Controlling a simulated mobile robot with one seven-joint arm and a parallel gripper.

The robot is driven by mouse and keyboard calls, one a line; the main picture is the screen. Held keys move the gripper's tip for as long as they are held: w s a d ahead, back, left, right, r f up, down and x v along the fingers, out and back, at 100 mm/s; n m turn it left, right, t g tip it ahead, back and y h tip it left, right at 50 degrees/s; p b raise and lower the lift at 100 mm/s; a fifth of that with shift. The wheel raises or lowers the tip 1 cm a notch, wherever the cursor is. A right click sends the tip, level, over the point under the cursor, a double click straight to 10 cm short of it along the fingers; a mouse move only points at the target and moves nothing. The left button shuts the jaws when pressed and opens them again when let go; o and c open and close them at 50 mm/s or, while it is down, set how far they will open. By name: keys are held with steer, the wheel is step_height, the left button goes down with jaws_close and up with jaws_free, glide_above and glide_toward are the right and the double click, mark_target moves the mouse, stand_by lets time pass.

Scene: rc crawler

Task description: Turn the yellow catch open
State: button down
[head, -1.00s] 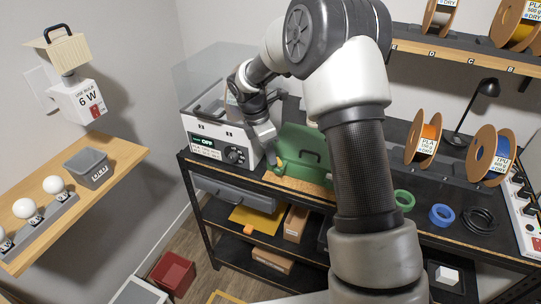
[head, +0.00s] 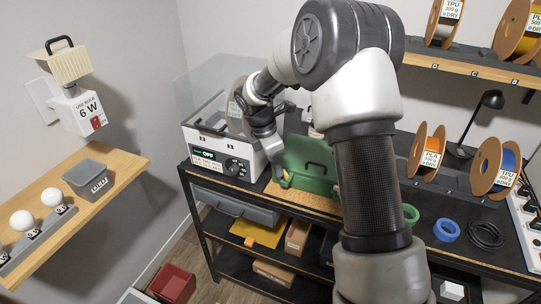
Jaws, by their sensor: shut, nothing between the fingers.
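A green case (head: 318,180) with a dark handle stands on the black bench, on a tan mat (head: 300,198). A small yellow catch (head: 285,180) shows at the case's lower left edge. My gripper (head: 280,172) is shut and points down at the catch from above. Its fingertips are at or very close to the catch. I cannot tell whether they touch it, and the catch's exact angle is too small to read. My arm hides the right part of the case.
A white dryer box (head: 215,150) with a display reading OFF stands close on the left. Spools (head: 428,150), green and blue rings (head: 446,230) and a black lamp (head: 488,100) are on the right. A wall shelf (head: 470,72) is above.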

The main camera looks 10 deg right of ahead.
steer(key=w+v, duration=0.1)
steer(key=v, duration=1.5)
steer(key=shift+s+a+r, duration=0.25)
steer(key=shift+s, duration=0.3)
steer(key=c, duration=2.3)
jaws_free()
steer(key=shift+r, duration=0.2)
steer(key=o, duration=0.4)
steer(key=shift+d+m, duration=0.15)
steer(key=shift+m, duration=0.45)
steer(key=shift+c, duration=0.2)
steer(key=m+y+b, duration=0.3)
steer(key=m+b, duration=0.1)
steer(key=m, duration=1.7)
glide_above(285, 172)
steer(key=shift+g, duration=0.3)
step_height(285, 172, down, 17)
steer(key=shift+f+b, duration=0.1)
steer(key=shift+b, duration=0.2)
